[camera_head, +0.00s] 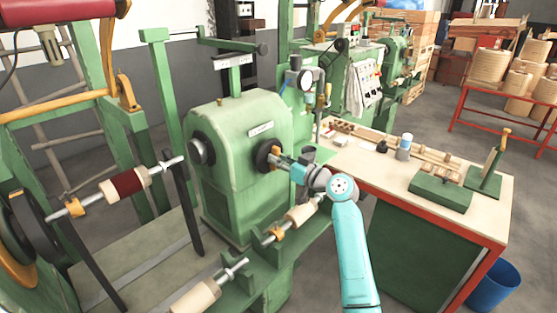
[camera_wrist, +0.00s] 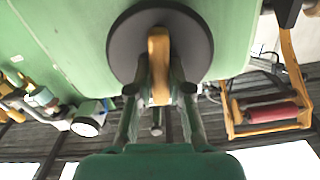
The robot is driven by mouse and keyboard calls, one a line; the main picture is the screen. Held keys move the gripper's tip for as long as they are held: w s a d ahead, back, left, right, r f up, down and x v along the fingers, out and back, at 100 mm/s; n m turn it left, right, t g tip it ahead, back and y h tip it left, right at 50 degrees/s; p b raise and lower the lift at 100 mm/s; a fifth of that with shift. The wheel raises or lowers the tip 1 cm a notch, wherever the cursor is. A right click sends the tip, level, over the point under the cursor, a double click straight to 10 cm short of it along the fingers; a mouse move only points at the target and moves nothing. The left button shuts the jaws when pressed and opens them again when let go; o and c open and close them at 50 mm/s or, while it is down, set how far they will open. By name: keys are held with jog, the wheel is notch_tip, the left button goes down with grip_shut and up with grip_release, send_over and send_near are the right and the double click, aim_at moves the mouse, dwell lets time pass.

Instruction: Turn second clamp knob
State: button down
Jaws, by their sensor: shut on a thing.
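An orange-yellow clamp knob (camera_head: 273,156) stands out from a dark round disc (camera_head: 263,160) on the right face of the green machine head (camera_head: 237,150). In the wrist view the knob (camera_wrist: 158,62) stands in front of the dark disc (camera_wrist: 198,45), close up and lengthwise in the picture. My gripper (camera_head: 279,161) is at the knob, with one finger on each side of it. In the wrist view my gripper (camera_wrist: 160,88) is shut on the knob. The fingers hide part of the knob's sides. I cannot tell how far the knob is turned.
Below my arm, a shaft holds a pale coil form (camera_head: 300,214) and an orange clamp (camera_head: 273,234). A dark red coil (camera_head: 126,183) sits on another shaft at left. The workbench (camera_head: 487,212) at right carries tools and bottles. A blue bin (camera_head: 494,285) stands on the floor.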

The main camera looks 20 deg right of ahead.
jog(key=shift+f+n, duration=0.15)
jog(key=shift+n, duration=0.75)
jog(key=c, duration=1.1)
grip_release()
jog(key=v, duration=1.2)
jog(key=shift+s+a, duration=0.1)
